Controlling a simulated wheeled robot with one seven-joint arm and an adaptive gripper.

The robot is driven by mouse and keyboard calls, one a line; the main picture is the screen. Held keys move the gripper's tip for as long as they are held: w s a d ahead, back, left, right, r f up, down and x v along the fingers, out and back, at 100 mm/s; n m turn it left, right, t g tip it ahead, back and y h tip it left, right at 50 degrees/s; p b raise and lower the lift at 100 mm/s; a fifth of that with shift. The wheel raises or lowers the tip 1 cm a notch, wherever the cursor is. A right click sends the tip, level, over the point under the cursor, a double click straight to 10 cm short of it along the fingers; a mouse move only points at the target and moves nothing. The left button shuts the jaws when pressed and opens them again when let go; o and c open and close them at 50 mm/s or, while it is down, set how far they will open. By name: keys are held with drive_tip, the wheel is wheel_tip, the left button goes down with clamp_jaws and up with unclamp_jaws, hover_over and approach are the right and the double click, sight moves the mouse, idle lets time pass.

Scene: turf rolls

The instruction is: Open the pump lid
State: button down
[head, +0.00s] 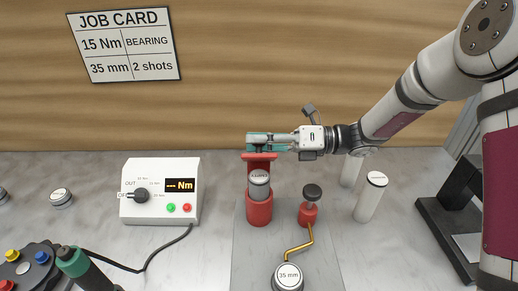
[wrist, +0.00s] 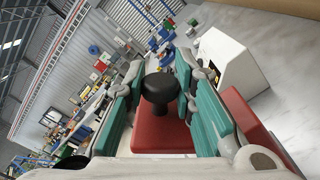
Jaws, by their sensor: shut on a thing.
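The pump's red body (head: 259,212) stands on a grey plate, with a grey canister (head: 259,186) upright in its top. The red lid (head: 259,161) stands raised above and behind the canister, clear of the body's mouth. My gripper (head: 260,141) reaches in from the right and is shut on the lid's upper part. In the wrist view the red lid (wrist: 160,138) lies between the teal fingers. The fingers partly hide the lid's top edge.
A brass tube (head: 298,249) runs from the post towards a round 35 mm pad (head: 288,276). White cylinders (head: 371,197) stand at right. A white torque box (head: 160,190) and a green-and-black tool (head: 82,266) are at left. A dark stand (head: 450,225) is far right.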

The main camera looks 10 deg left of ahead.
drive_tip(key=w+m, duration=0.1)
drive_tip(key=m, duration=0.1)
drive_tip(key=w+m, duration=0.2)
drive_tip(key=shift+a+r+m+b, duration=0.15)
drive_tip(key=shift+a+m+b, duration=0.15)
drive_tip(key=shift+a+b, duration=0.05)
drive_tip(key=shift+w+a+f+m+b, duration=0.25)
drive_tip(key=shift+w+m, duration=0.5)
drive_tip(key=shift+m, duration=0.45)
drive_tip(key=shift+w+a+f+m+b, duration=0.1)
drive_tip(key=shift+w+m+b, duration=0.25)
drive_tip(key=shift+w+m, duration=0.65)
drive_tip(key=shift+s, duration=0.2)
drive_tip(key=c, duration=1.3)
unclamp_jaws()
drive_tip(key=shift+d, duration=0.1)
drive_tip(key=v, duration=1.2)
